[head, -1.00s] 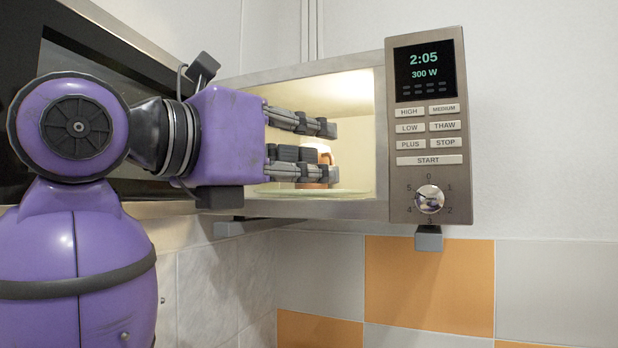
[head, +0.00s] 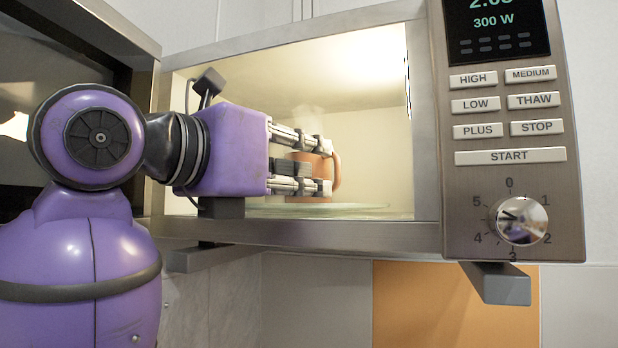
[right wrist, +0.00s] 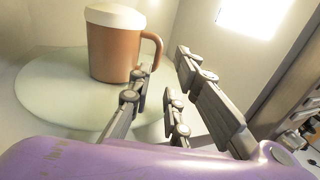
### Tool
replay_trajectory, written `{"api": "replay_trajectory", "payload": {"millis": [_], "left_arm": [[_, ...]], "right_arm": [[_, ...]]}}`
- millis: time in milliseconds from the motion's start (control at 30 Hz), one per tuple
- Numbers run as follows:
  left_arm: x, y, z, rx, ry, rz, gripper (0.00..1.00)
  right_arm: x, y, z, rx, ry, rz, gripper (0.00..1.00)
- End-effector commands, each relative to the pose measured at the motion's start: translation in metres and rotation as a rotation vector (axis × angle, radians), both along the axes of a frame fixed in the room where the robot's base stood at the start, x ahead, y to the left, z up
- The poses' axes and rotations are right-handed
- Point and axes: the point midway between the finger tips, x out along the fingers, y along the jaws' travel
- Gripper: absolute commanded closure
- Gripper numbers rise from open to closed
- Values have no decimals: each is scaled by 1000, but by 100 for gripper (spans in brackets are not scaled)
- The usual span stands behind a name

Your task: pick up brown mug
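The brown mug (right wrist: 113,52) stands upright on the round glass plate (right wrist: 45,95) inside the microwave, with a pale top and its handle toward the right. In the head view the mug (head: 305,158) is partly hidden behind my right gripper (head: 322,168), and its handle shows just past the fingertips. In the right wrist view my right gripper (right wrist: 160,85) has its fingers apart with nothing between them. The fingertips are close to the handle, and I cannot tell whether they touch it. My left gripper is not in view.
The microwave's frame (head: 300,236) surrounds the opening closely below my right gripper. The control panel (head: 512,130) is at the right. The dark open door (head: 70,55) is at the left, behind my right arm. There is free room above the mug.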

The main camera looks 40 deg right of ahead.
Motion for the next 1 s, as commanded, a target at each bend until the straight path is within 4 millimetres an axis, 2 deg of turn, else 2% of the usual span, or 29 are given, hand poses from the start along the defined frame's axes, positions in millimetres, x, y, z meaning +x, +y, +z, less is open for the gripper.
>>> {"api": "replay_trajectory", "payload": {"millis": [233, 400, 667, 800, 1000], "left_arm": [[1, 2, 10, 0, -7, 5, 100], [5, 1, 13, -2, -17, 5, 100], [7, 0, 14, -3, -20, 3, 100], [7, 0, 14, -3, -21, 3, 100], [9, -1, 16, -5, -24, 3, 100]], "right_arm": [[5, -35, 11, 0, -4, -5, 82], [9, -52, 8, -1, -3, -2, 82], [10, -54, 7, 0, -2, 0, 82], [10, -54, 7, 0, -1, 0, 100], [10, -54, 7, 0, -1, 0, 100]]}}
